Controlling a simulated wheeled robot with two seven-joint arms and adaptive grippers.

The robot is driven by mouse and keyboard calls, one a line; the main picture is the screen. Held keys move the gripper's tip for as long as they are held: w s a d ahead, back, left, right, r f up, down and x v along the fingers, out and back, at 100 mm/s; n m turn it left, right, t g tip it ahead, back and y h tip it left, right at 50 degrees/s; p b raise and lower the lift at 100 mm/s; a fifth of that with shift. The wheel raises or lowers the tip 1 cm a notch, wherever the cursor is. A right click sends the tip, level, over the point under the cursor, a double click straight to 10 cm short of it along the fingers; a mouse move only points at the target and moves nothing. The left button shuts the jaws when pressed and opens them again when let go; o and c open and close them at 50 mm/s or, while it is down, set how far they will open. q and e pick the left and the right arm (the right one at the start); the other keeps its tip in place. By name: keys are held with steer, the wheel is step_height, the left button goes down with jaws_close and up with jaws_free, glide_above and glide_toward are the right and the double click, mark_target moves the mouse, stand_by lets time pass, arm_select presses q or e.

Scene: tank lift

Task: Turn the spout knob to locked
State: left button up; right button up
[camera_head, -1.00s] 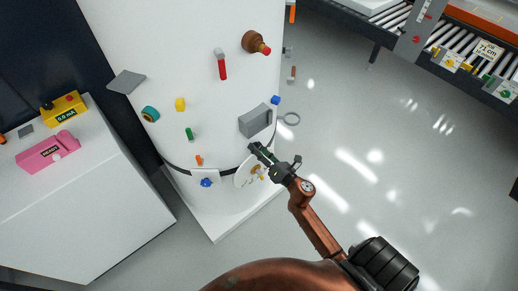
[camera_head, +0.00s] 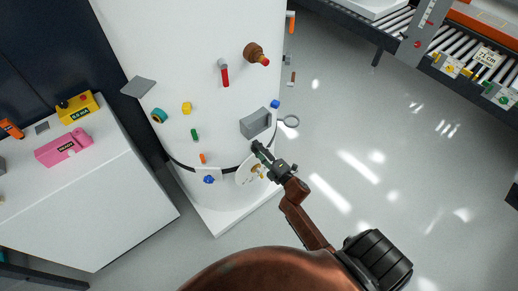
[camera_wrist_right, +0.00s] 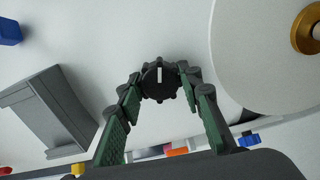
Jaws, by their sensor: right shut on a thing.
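The dark, lobed spout knob (camera_wrist_right: 159,80) with a white mark line sits on the white tank wall in the right wrist view. Its mark points nearly straight up in that view. My right gripper (camera_wrist_right: 163,84) has its green-padded fingers on both sides of the knob and is shut on it. In the head view, my right gripper (camera_head: 258,148) reaches the lower tank (camera_head: 215,60) just below a grey box (camera_head: 255,123) and hides the knob. Any locked label is not readable. My left gripper is not in view.
A white disc (camera_wrist_right: 268,50) with a brass hub is close beside my right fingers. Several small coloured fittings, a red-handled lever (camera_head: 225,76) and a brown knob (camera_head: 255,54) stick out from the tank. A white cabinet (camera_head: 85,210) stands left.

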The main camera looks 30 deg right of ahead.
steer(key=m+p, duration=0.1)
steer(key=m, duration=0.1)
steer(key=m+p, duration=0.1)
steer(key=shift+d+r+m, duration=0.1)
steer(key=shift+r+m, duration=0.1)
steer(key=shift+m, duration=0.2)
steer(key=m+p, duration=0.2)
steer(key=m, duration=0.1)
steer(key=m+p, duration=0.2)
steer(key=m, duration=0.2)
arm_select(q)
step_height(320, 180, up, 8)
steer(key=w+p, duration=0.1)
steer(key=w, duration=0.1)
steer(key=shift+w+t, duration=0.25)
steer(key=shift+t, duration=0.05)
arm_select(e)
steer(key=shift+f+m, duration=0.2)
steer(key=shift+m, duration=1.2)
steer(key=o, duration=1.2)
steer(key=shift+c, duration=0.2)
